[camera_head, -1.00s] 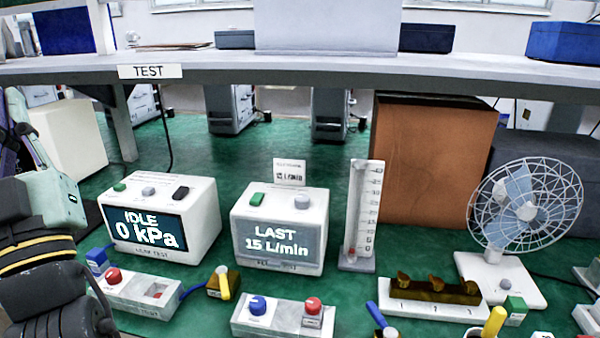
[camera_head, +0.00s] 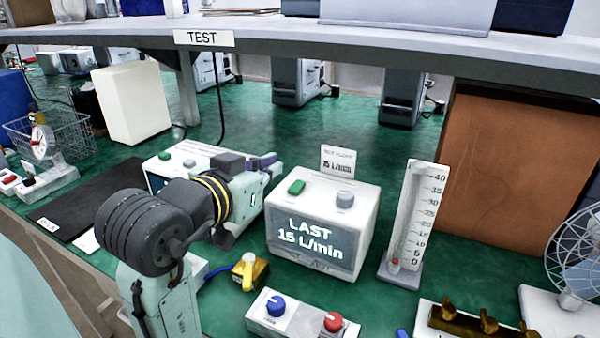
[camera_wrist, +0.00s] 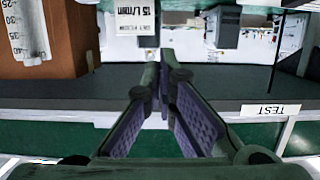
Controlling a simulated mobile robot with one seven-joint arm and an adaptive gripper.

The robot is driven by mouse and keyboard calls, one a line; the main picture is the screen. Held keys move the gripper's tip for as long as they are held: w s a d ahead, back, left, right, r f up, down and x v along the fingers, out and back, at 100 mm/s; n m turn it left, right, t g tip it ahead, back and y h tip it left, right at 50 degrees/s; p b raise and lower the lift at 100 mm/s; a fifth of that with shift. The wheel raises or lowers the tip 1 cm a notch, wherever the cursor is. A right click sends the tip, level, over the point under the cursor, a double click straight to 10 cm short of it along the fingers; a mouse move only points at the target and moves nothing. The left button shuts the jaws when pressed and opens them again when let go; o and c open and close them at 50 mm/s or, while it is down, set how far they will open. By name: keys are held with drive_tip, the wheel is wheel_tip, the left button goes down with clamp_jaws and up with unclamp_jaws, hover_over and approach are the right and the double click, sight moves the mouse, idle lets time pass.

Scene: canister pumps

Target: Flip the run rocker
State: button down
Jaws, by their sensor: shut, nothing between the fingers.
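No label reading "run" is legible, so I cannot tell which switch is the run rocker. My gripper (camera_head: 266,161) is shut and empty, above and between the two testers. Its purple-padded fingers (camera_wrist: 165,60) meet in the wrist view.
A clear gauge tube (camera_head: 408,220) stands right of the flow tester. A box with blue and red knobs (camera_head: 300,320) and a yellow-handled brass valve (camera_head: 248,270) lie in front. A shelf (camera_head: 330,58) marked "TEST" crosses behind. A fan (camera_head: 580,260) stands far right.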

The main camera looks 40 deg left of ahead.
drive_tip(key=shift+w, duration=0.15)
drive_tip(key=p, duration=0.3)
hover_over(296, 188)
drive_tip(key=shift+s+d+f, duration=0.1)
drive_tip(key=shift+s+f, duration=0.1)
drive_tip(key=shift+f, duration=0.3)
drive_tip(key=shift+s+f, duration=0.15)
drive_tip(key=shift+f, duration=0.3)
drive_tip(key=f, duration=0.3)
drive_tip(key=shift+w+f, duration=0.1)
drive_tip(key=shift+w, duration=0.3)
drive_tip(key=shift+f, duration=0.65)
